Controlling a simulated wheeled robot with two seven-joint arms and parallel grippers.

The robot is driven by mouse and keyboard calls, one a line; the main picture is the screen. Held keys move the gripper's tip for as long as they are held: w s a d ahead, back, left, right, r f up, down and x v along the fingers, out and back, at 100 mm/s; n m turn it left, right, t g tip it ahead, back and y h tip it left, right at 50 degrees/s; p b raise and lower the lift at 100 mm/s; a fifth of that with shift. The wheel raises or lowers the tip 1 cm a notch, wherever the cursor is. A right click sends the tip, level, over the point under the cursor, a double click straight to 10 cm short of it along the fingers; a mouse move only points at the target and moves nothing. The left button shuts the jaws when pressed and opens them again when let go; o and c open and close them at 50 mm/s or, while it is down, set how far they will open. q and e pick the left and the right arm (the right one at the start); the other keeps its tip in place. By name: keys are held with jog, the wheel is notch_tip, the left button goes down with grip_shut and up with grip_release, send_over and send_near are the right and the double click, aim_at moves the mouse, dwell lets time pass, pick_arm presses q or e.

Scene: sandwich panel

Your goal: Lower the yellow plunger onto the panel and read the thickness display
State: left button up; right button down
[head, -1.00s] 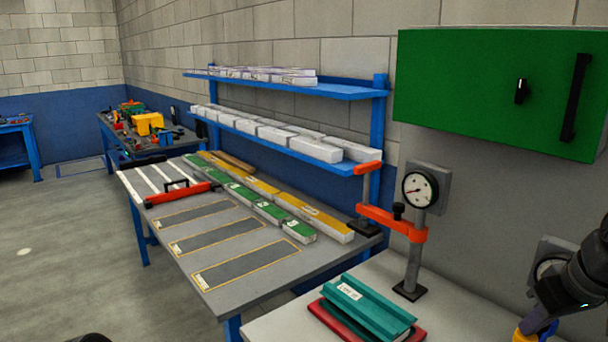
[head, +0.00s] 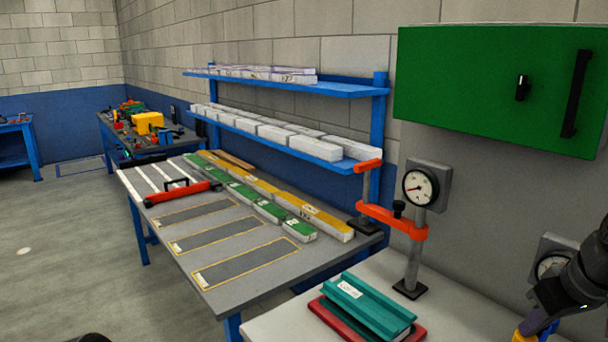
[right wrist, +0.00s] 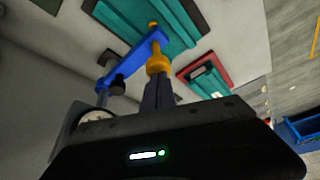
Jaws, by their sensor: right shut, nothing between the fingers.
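The yellow plunger (right wrist: 158,64) runs through a blue arm (right wrist: 132,64) of a gauge stand in the right wrist view. Its lower tip points at a teal panel (right wrist: 185,20); I cannot tell whether it touches. The plunger's top also shows at the bottom right of the head view (head: 518,334). My right gripper (right wrist: 158,84) is shut and empty, its fingertips at the plunger's yellow knob, touching or very close. The round dial of this stand (head: 552,264) is partly hidden by my right arm, and its reading is not legible. My left gripper is not in view.
A second stand with an orange arm (head: 392,220) and dial (head: 420,188) stands left of my right gripper. Beside it a teal block (head: 365,308) lies on a red base (head: 322,312). A green cabinet (head: 460,90) hangs above. A grey bench (head: 225,292) with panels is further left.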

jog(key=shift+r+p, duration=2.3)
jog(key=shift+r, duration=0.7)
